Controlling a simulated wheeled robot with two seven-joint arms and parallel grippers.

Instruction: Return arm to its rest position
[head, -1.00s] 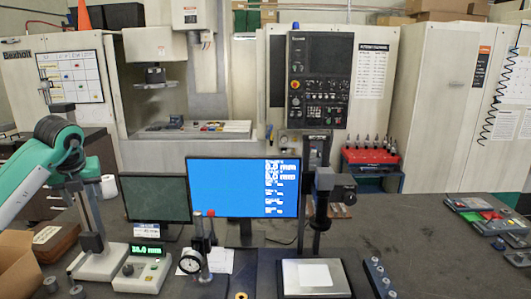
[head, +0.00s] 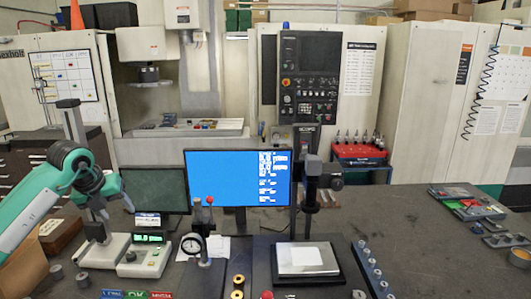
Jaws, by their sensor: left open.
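My left arm (head: 45,195), teal with dark joints, comes in from the left side of the head view. Its wrist is bent at the upper left of the bench. My right gripper is not in view.
A blue monitor (head: 237,178), a dial gauge (head: 192,245) and a black plate with a pale block (head: 307,262) stand mid-bench. The bench right of the pin rail (head: 370,268) is largely clear.

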